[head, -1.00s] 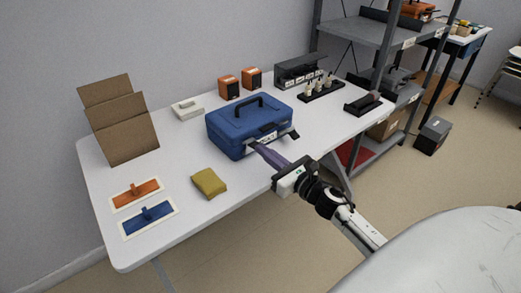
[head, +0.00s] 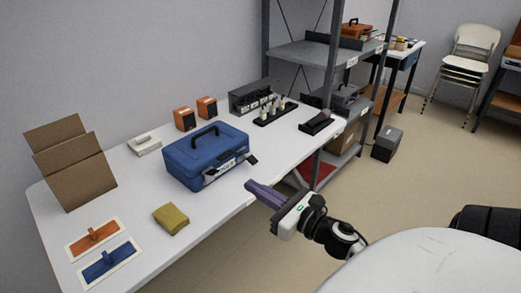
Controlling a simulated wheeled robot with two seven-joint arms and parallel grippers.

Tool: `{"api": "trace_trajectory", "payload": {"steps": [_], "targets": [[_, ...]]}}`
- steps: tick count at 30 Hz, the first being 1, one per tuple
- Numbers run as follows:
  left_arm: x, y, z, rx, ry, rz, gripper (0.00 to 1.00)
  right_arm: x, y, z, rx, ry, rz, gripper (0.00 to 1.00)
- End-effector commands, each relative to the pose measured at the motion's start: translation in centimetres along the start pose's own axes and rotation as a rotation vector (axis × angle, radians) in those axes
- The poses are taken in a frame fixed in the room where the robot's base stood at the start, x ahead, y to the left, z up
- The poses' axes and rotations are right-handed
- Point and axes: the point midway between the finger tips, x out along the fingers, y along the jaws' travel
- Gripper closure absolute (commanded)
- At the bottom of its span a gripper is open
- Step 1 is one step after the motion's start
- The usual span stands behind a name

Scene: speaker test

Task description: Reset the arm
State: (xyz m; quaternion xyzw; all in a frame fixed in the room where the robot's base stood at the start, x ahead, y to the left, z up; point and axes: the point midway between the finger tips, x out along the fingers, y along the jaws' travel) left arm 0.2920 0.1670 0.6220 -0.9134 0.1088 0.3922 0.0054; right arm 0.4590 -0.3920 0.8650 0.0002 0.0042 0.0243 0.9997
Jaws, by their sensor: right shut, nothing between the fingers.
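My right gripper (head: 254,192) is shut and empty, its purple-grey fingers closed together. It is in the air just off the front edge of the white table (head: 215,205), to the right of the blue toolbox and apart from it. The right arm comes in from the lower right, with its white and black wrist showing. The blue toolbox (head: 195,160) stands closed on the table, with its handle on top and dark latches at the front. My left gripper is not in view.
A grey shelf (head: 310,53) stands beyond the table's right end. Open floor lies to the right.

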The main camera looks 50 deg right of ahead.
Motion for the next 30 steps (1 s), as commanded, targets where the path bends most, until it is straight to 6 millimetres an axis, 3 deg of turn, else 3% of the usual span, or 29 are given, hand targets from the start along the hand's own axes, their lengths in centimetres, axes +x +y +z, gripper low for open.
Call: {"api": "trace_trajectory", "payload": {"steps": [6,24,26,29,30], "targets": [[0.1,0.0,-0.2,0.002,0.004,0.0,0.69,-1.2,0.0,0.5,-0.001,0.0,0.001,1.0],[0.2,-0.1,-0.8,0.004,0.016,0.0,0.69,-1.2,0.1,0.3,0.016,0.001,-0.002,1.0],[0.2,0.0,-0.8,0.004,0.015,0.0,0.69,-1.3,0.2,-0.1,0.075,0.008,-0.01,1.0],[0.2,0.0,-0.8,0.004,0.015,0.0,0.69,-1.7,1.0,-2.0,0.324,0.036,-0.044,1.0],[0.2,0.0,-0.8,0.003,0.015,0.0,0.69,-2.0,1.6,-3.2,0.478,0.053,-0.067,1.0]]}}
